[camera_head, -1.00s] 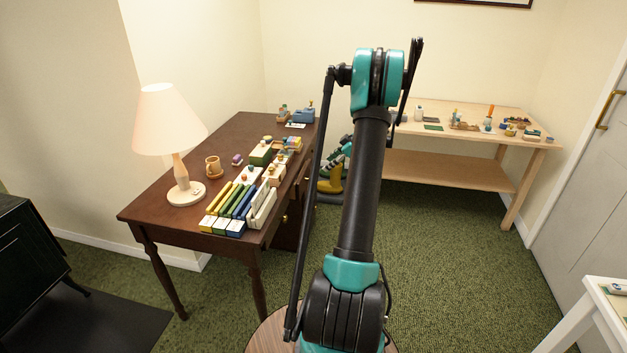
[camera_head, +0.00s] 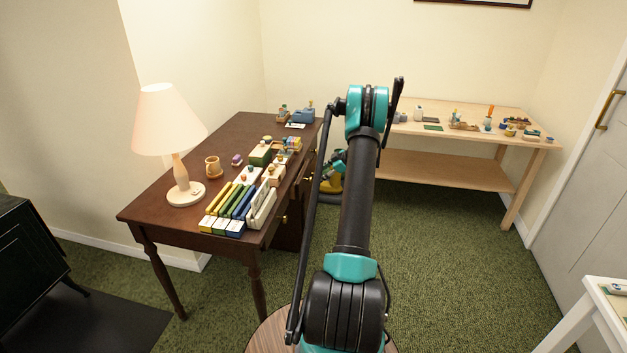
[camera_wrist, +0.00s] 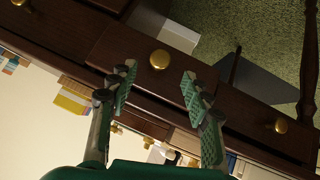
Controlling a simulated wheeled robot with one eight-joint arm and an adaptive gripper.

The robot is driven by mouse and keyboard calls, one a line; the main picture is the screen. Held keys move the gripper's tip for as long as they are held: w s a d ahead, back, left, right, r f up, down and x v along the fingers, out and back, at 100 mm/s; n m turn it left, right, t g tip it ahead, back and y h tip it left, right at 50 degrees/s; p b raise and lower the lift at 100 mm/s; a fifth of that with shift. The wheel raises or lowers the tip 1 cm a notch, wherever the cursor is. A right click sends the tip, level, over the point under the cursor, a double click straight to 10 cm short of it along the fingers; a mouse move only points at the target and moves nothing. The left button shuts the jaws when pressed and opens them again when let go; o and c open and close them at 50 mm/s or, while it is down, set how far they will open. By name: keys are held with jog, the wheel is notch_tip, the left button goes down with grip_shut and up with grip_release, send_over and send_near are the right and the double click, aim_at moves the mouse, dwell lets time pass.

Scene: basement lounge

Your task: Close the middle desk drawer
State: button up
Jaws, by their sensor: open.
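The dark brown wooden desk (camera_head: 262,134) stands left of centre in the head view, its drawer side turned toward my arm. In the wrist view, a drawer front (camera_wrist: 119,46) with a round brass knob (camera_wrist: 160,59) lies just beyond my gripper (camera_wrist: 158,88). This front seems to stand out from the desk, though how far is unclear. My gripper is open and empty, its green fingertips apart on either side of the knob's line. I cannot tell whether either tip touches the front. My arm hides much of the drawer side in the head view.
Books (camera_head: 228,228), a mug (camera_head: 213,167) and a lamp (camera_head: 171,120) stand on the desk. Other brass knobs (camera_wrist: 281,126) sit on neighbouring fronts. A light wooden workbench (camera_head: 445,170) is at the back right. Green carpet (camera_head: 450,270) lies open to the right.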

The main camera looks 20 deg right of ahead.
aim_at(312, 179)
jog(key=x, duration=0.5)
jog(key=shift+w+a+f, duration=0.2)
jog(key=shift+f, duration=0.05)
grip_shut()
